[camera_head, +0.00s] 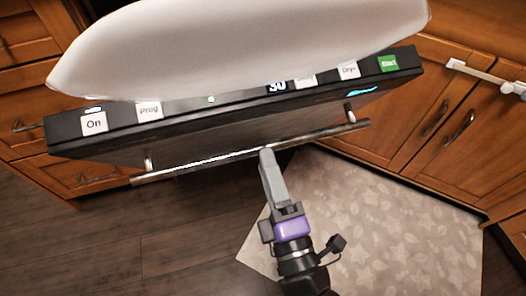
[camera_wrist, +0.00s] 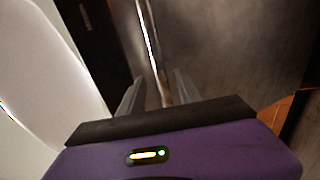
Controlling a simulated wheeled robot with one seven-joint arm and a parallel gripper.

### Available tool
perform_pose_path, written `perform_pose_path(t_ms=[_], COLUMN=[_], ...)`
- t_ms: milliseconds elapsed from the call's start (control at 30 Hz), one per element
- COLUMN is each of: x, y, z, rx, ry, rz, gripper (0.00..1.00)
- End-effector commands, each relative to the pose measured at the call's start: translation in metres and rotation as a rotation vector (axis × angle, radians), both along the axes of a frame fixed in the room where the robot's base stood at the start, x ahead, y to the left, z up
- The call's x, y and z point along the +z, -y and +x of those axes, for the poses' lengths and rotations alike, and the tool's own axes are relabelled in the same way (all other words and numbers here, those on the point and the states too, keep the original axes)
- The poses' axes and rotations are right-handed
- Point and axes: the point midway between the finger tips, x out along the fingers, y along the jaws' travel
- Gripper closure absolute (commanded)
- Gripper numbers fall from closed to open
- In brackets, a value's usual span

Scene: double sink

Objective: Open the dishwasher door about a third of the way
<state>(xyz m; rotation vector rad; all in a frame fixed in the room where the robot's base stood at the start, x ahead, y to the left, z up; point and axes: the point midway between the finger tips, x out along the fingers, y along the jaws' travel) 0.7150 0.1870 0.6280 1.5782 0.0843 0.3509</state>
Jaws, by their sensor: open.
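The dishwasher door (camera_head: 215,133) has a black top edge with labelled buttons and a dark grey front. It appears tilted outward, with its top edge in front of the neighbouring cabinets; the exact angle is hard to tell. A silver bar handle (camera_head: 200,164) runs across its front on two posts. My gripper (camera_head: 267,155) is at the bar, right of its middle. In the wrist view, my gripper (camera_wrist: 158,90) is open, with the handle bar (camera_wrist: 149,35) running down between its fingers. Contact with the bar cannot be told.
Wooden cabinets with metal handles stand at the right (camera_head: 450,120), and wooden drawers (camera_head: 30,110) stand at the left. A beige leaf-patterned mat (camera_head: 400,220) lies on the dark wood floor (camera_head: 130,235). The floor in front of the door looks clear apart from my arm.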

Motion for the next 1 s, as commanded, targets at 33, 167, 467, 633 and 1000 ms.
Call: perform_pose_path(t_ms=[33, 167, 467, 633, 1000], x=[-0.003, -0.005, -0.005, -0.004, -0.004], y=[0.003, 0.007, 0.009, 0.009, 0.008], z=[-0.007, -0.02, -0.029, -0.028, -0.029], rx=[-0.003, -0.003, -0.001, -0.001, 0.006], ry=[-0.003, -0.002, 0.001, 0.001, -0.005], rz=[0.002, 0.0, 0.0, 0.0, 0.027], gripper=[0.6, 0.6, 0.6, 0.6, 0.6])
